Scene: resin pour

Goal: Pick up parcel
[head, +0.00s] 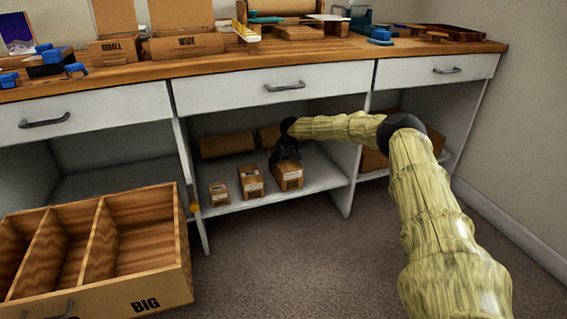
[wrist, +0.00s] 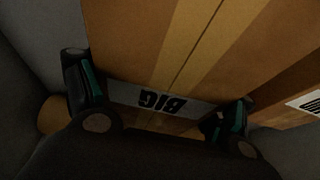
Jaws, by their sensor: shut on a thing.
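In the head view several brown parcels stand in a row on the lower shelf (head: 272,203) of the cabinet. My gripper (head: 287,158) reaches down onto the right-hand parcel (head: 291,180), the largest of the row. In the wrist view my gripper (wrist: 163,113) has a finger on each side of this parcel (wrist: 165,45), and it is shut on it. The parcel has a pale label marked BIG, upside down in that view. The parcel still appears to be on the shelf; whether its underside touches cannot be told.
A middle parcel (head: 251,182) and a small parcel (head: 219,193) stand to the left. Brown rolls or boxes (head: 227,145) lie behind. An upright divider (head: 353,160) stands to the right. A wooden crate marked BIG (head: 165,290) with compartments is at the lower left.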

